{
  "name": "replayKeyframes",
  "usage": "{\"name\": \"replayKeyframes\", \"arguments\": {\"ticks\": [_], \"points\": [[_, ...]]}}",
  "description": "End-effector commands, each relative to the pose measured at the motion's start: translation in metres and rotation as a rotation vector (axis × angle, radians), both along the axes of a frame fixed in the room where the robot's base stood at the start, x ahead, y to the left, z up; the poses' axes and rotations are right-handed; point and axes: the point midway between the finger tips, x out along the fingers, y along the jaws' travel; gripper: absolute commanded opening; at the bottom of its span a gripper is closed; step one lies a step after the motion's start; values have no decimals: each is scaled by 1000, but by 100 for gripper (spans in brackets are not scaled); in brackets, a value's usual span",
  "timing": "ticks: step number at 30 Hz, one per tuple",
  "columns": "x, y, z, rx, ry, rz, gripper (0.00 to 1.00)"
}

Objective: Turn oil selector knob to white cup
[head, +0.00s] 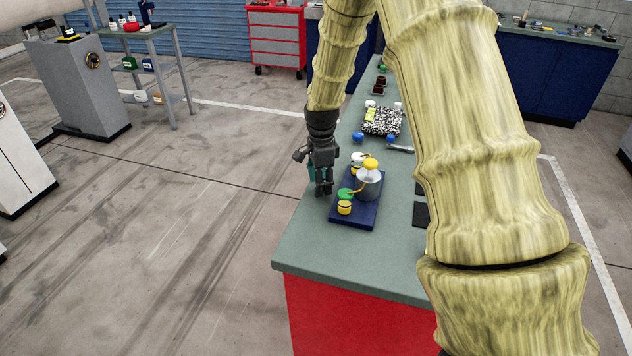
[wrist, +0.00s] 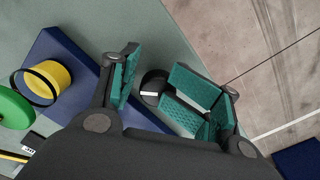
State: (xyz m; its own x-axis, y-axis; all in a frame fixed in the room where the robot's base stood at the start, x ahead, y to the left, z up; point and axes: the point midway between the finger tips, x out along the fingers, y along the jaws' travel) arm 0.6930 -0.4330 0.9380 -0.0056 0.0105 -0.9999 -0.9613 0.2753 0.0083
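The yellow cup (wrist: 48,80) and green piece (wrist: 12,108) show at the left of the wrist view. A black knob (wrist: 152,88) with a white mark lies between the parted teal pads of my gripper (wrist: 158,90). In the head view my gripper (head: 323,188) is at the board's left edge and hides the knob. Contact is unclear.
The green-topped bench (head: 310,240) has free room in front of the board. Open floor (head: 180,230) lies to the left.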

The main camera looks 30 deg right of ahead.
Motion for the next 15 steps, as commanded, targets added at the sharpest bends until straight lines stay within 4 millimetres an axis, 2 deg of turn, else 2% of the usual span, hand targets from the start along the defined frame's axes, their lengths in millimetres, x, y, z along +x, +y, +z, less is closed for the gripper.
{"name": "replayKeyframes", "arguments": {"ticks": [1, 15], "points": [[-3, -8, 5, -8, 4, -7, 44], [3, -3, 32, -9, -3, 0, 44]]}}
